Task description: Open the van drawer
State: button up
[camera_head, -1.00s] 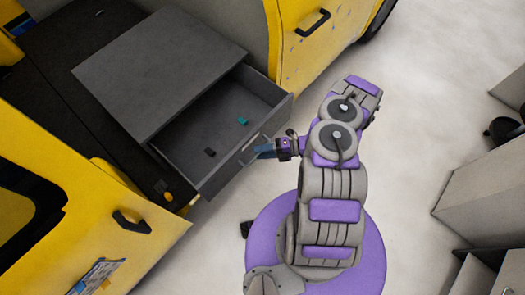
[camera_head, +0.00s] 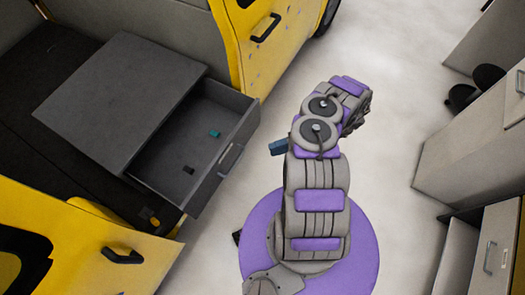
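The grey van drawer (camera_head: 190,148) is pulled well out of its dark grey cabinet (camera_head: 122,98) in the back of the yellow van. Its handle (camera_head: 229,160) is on the front face, towards my arm. A small teal block (camera_head: 215,133) and a small dark block (camera_head: 188,170) lie inside the drawer. My gripper (camera_head: 278,147) is to the right of the drawer front, apart from the handle. Only its blue-grey tip shows beside my arm; the rest is hidden behind the arm, so its opening cannot be seen.
The yellow van door with a black handle (camera_head: 122,257) stands at the lower left. Another yellow door (camera_head: 270,45) is at the top. Grey cabinets (camera_head: 470,150) and a dark chair (camera_head: 475,88) line the right. Pale floor (camera_head: 385,95) is clear between.

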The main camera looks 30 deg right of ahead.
jog(key=shift+v, duration=1.2)
jog(key=w+a+r+n+g+h, duration=0.1)
jog(key=w+a+r+n+g, duration=0.1)
jog(key=a+r+n, duration=0.4)
jog(key=w+a+r+n+g, duration=0.25)
jog(key=r+n, duration=0.25)
jog(key=r, duration=0.3)
jog(key=w+a+r+n+g+h, duration=0.1)
jog(key=w+a+r+n+g, duration=0.1)
jog(key=a+r+n, duration=0.45)
jog(key=s+a+r+n+g+h, duration=0.1)
jog(key=s+a+r+n+h, duration=0.1)
jog(key=s+r+n+h, duration=0.3)
jog(key=s+a+r+n+g+h, duration=0.1)
jog(key=s+a+r+n, duration=0.2)
jog(key=r, duration=0.4)
jog(key=s+d+r+n+t+h+b, duration=0.1)
jog(key=s+d+r+n+t+h, duration=0.1)
jog(key=s+n, duration=0.5)
jog(key=s+d+r+n+t+h, duration=0.2)
jog(key=s+n+h, duration=0.4)
jog(key=s, duration=0.5)
notch_tip(320, 180, up, 3)
jog(key=shift+d+f+n+b, duration=0.15)
jog(key=shift+d+n+b, duration=0.2)
jog(key=shift+d+n, duration=0.4)
dwell(0.8)
